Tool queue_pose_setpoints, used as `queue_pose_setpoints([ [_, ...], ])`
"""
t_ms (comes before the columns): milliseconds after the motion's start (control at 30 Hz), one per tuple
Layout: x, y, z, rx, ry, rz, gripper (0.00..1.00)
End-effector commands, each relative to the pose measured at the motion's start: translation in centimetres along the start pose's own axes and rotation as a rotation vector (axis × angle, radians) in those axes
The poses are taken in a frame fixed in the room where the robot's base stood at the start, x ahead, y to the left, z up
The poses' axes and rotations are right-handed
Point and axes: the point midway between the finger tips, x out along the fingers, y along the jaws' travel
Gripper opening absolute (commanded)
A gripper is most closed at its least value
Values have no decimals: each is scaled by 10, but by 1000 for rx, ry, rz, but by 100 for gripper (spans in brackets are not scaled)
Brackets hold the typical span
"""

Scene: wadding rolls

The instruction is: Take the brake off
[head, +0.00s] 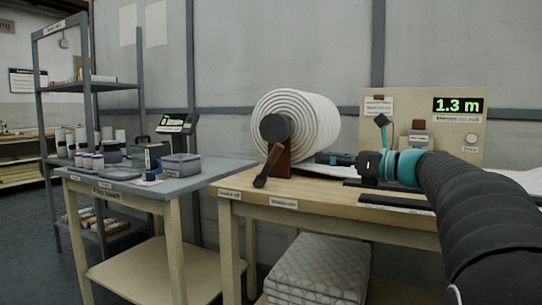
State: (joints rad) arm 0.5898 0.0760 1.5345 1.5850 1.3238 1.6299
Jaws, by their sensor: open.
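A large white wadding roll (310,118) sits on a dark hub (275,127) above the left end of the wooden bench. A brown lever with a black grip (260,182), which looks like the brake, slants down and left from below the hub, in front of a red-brown stand (284,163). My gripper (320,158) points left over the bench, to the right of the stand and lever and apart from the lever. Its fingers are small and dark in this view; it is open and nothing shows between them.
The wooden bench (310,194) has a panel with a 1.3 m display (458,105) behind it. A grey-topped side table (140,183) at left holds jars and a tub (182,166). Quilted pads (318,268) lie under the bench. Free space lies left of the lever.

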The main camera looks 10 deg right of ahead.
Motion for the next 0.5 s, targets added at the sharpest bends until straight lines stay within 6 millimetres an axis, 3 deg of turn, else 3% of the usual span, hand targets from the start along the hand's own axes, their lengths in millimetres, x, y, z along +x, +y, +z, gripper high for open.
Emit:
queue_pose_setpoints([
  [200,52,18,-3,-1,7,44,52],
  [500,109,21,-4,-3,9,45,52],
])
